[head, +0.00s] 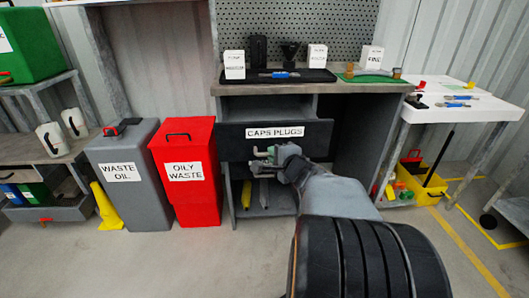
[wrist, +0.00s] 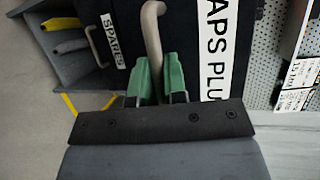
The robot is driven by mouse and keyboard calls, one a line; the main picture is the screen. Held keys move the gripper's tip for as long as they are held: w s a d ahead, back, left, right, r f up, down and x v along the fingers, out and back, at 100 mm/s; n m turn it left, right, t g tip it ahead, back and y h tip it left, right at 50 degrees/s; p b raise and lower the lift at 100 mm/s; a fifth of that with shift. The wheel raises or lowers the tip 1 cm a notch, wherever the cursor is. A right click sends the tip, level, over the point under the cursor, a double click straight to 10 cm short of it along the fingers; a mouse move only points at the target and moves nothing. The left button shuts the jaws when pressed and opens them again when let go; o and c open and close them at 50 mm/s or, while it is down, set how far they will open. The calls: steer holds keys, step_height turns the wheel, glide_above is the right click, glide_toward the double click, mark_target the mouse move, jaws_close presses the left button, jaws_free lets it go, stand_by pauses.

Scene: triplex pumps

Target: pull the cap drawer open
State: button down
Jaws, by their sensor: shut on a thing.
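The cap drawer (head: 232,141) has a dark front with a white CAPS PLUGS label (head: 275,131) and sits under the bench top in the head view. In the wrist view its dark front (wrist: 182,35) fills the middle, with part of the label at right. My gripper (head: 264,154) is at the drawer front, just below the label. Its green fingers (wrist: 156,78) are shut on the drawer's beige-grey bar handle (wrist: 153,38). The handle's lower end is hidden between the fingers.
A second front labelled SPARES (wrist: 114,40) with its own handle (wrist: 96,46) lies beside the cap drawer in the wrist view. The oily waste bin (head: 187,205) and waste oil bin (head: 130,195) stand left. A white side table (head: 470,112) stands right. Floor in front is clear.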

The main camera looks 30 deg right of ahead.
steer(key=shift+s+a, duration=0.25)
steer(key=shift+s, duration=0.2)
steer(key=c, duration=1.2)
jaws_free()
